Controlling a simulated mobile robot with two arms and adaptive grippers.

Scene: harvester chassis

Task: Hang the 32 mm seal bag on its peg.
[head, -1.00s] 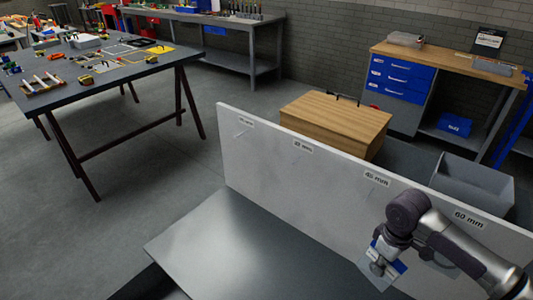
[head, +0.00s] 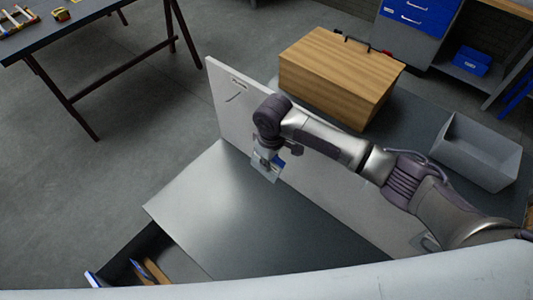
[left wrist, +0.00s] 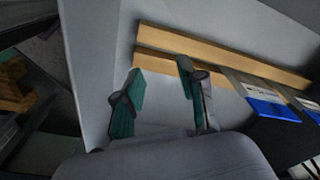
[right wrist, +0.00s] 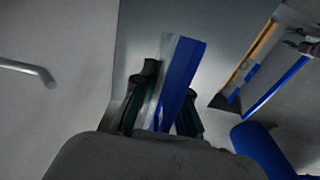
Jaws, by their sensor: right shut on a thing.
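My right gripper (head: 268,160) is shut on a clear bag with a blue label (head: 277,167), held in front of the upright grey panel (head: 225,95). The bag also shows between the fingers in the right wrist view (right wrist: 180,75); its size text cannot be read. A thin peg (head: 236,98) sticks out of the panel under the leftmost label, to the left of my gripper. A peg (right wrist: 30,72) shows at the left of the right wrist view, apart from the bag. My arm hides the panel's other labels. My left gripper (left wrist: 160,95) is open and empty.
An open compartment (head: 125,262) with blue-labelled items and wooden strips lies at the lower left. Bags with blue labels (left wrist: 270,110) show in the left wrist view. A wooden box (head: 335,75) and a grey bin (head: 475,150) stand behind the panel. The metal top (head: 225,210) is clear.

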